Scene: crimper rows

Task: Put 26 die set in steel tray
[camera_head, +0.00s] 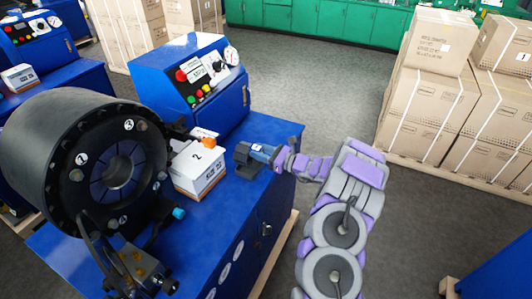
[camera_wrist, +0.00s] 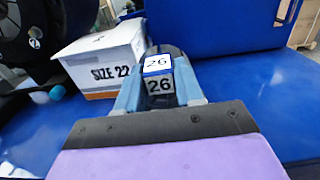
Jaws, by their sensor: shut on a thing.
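The 26 die set (camera_wrist: 159,66) is a small dark grey piece with white and grey "26" labels, seen in the wrist view. My gripper (camera_wrist: 158,92) is shut on it, with a pale blue finger on each side. In the head view my gripper (camera_head: 263,153) is over the right part of the blue bench top, right of the white box. A dark grey block (camera_head: 245,157) shows at its fingertips there. I cannot tell whether the die set touches the bench. I cannot make out a steel tray in either view.
A white box (camera_head: 199,168) marked "SIZE 22" (camera_wrist: 105,62) stands close left of my gripper. The black crimper head (camera_head: 85,160) is further left. A blue control cabinet (camera_head: 203,85) stands behind. Stacked cartons (camera_head: 428,100) are at right, with open floor between.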

